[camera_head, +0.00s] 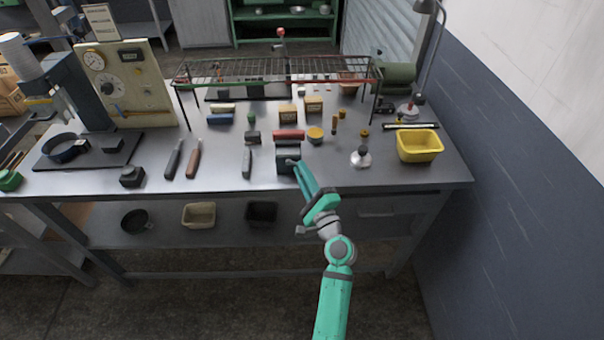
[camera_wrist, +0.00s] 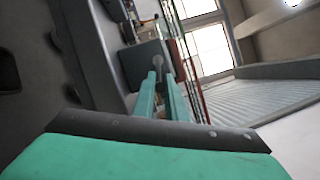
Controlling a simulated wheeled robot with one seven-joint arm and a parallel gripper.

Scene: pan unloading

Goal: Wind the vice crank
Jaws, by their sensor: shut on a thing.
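The vice (camera_head: 287,155) is a dark grey block at the front edge of the workbench, near its middle. It also shows in the wrist view (camera_wrist: 138,62), tilted, just beyond my fingertips. My gripper (camera_head: 297,167) reaches the front of the vice from below right. In the wrist view my gripper (camera_wrist: 160,80) has its two teal fingers shut on a small dark part at the vice, which I take as the crank (camera_wrist: 156,61). Most of the crank is hidden by the fingers, so its angle cannot be told.
The workbench (camera_head: 420,176) carries a wire rack (camera_head: 275,72) behind the vice. A red block (camera_head: 288,134) and a grey-handled tool (camera_head: 247,163) lie close by. A yellow bin (camera_head: 420,146) stands at the right. Bins sit on the lower shelf; a wall closes the right side.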

